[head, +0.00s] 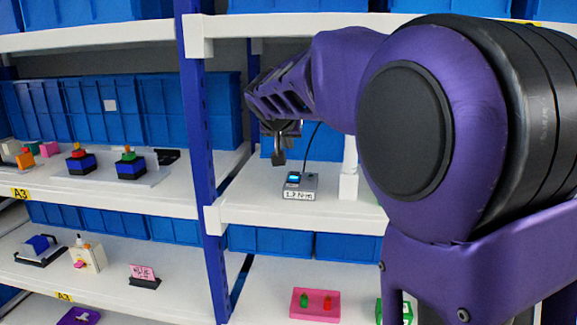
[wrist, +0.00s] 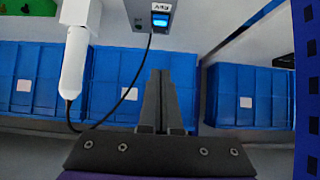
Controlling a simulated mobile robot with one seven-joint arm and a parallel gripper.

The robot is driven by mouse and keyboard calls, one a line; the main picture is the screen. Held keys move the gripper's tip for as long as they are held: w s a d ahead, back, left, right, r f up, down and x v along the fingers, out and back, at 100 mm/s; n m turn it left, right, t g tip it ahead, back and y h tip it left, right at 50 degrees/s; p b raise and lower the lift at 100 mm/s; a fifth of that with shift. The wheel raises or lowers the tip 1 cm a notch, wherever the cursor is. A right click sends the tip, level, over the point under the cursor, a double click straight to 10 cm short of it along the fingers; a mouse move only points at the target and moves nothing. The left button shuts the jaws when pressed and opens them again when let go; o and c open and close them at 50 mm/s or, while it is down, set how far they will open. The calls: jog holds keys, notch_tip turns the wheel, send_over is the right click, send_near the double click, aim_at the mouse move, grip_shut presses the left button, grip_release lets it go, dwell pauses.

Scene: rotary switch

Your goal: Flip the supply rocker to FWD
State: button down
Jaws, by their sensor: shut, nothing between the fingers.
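A small grey supply box (head: 301,181) with a lit blue display and a white label stands on the middle white shelf. It also shows at the top of the wrist view (wrist: 138,12), cut by the frame edge. Its rocker is too small or out of frame, so I cannot tell its position. My gripper (head: 279,162) hangs above and slightly left of the box in the head view, apart from it. In the wrist view my gripper (wrist: 160,73) has its fingers together and empty, pointing toward the box with a gap between.
A white cylindrical tool (head: 349,165) stands right of the box, and a black cable (wrist: 118,103) runs between them. Blue bins (wrist: 28,80) line the back. A blue shelf upright (head: 203,150) is to the left. Bare shelf lies left of the box.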

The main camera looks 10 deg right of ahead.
send_over(292, 177)
jog(key=f, duration=0.6)
jog(key=shift+s+f, duration=0.1)
jog(key=shift+s, duration=0.2)
notch_tip(292, 177, down, 3)
jog(key=shift+w+r+b, duration=0.1)
jog(key=shift+r+b, duration=0.1)
jog(key=shift+b, duration=0.1)
jog(key=shift+w+f, duration=0.1)
jog(key=shift+f, duration=0.45)
jog(key=shift+r+p, duration=0.1)
jog(key=shift+p, duration=0.3)
jog(key=p, duration=0.2)
jog(key=shift+w+r+g+p, duration=0.1)
jog(key=shift+w+g+p, duration=0.05)
jog(key=shift+g+p, duration=0.2)
jog(key=shift+f+b, duration=0.4)
jog(key=shift+f, duration=0.1)
jog(key=shift+r, duration=0.1)
